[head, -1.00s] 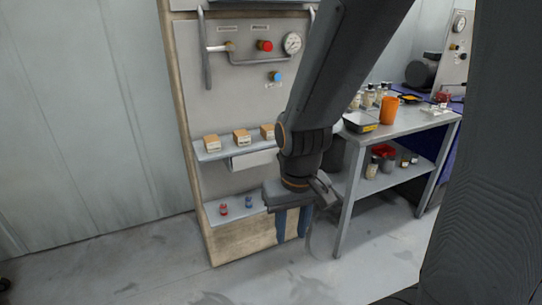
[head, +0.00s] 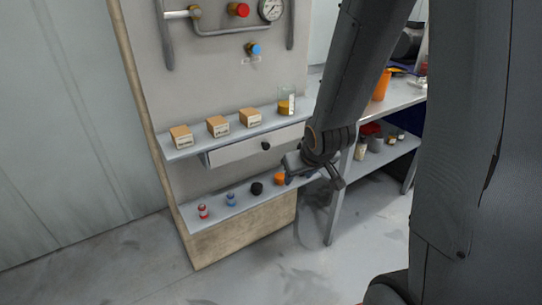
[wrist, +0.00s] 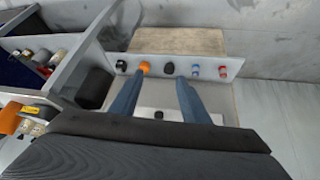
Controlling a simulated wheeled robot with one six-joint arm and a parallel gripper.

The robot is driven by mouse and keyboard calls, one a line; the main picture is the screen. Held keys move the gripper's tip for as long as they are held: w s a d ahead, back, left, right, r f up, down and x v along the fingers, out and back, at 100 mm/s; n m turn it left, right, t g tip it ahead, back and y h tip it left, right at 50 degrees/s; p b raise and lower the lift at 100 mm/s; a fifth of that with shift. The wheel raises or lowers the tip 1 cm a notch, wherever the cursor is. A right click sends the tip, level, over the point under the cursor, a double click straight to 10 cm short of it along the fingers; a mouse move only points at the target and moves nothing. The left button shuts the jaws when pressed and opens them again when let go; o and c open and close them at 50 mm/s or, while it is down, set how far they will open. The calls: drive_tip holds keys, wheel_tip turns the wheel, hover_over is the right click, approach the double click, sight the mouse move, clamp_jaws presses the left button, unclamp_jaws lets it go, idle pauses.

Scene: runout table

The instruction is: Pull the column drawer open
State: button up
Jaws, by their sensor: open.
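The column drawer (head: 228,152) has a pale front with a small black knob (head: 265,145) and sits directly under the upper shelf of the panel column. It looks shut. My gripper (head: 290,163) is right of the knob in the head view, turned toward the column; its fingers are hard to make out there. In the wrist view my gripper (wrist: 158,97) shows two blue fingers spread wide and empty. The knob also shows in the wrist view (wrist: 158,114), between the fingers in the picture, with no contact visible. Much of the drawer is hidden there by my gripper body.
The upper shelf (head: 165,154) holds several small boxes and a glass beaker (head: 287,104). The lower shelf (head: 215,212) holds red, blue, black and orange items. A side table (head: 400,96) stands close on the right. The floor (head: 110,265) in front is clear.

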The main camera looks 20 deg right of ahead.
drive_tip(key=w+f+t+y+b, duration=0.1)
drive_tip(key=w+f+t+b, duration=0.25)
drive_tip(key=w, duration=0.35)
drive_tip(key=n+t+y+b, duration=0.2)
drive_tip(key=t+y+b, duration=0.3)
drive_tip(key=t, duration=0.2)
approach(267, 146)
drive_tip(key=x, duration=0.7)
drive_tip(key=shift+w+a+f, duration=0.1)
drive_tip(key=shift+w+a, duration=0.05)
drive_tip(key=shift+w, duration=0.2)
drive_tip(key=shift+c, duration=0.3)
clamp_jaws()
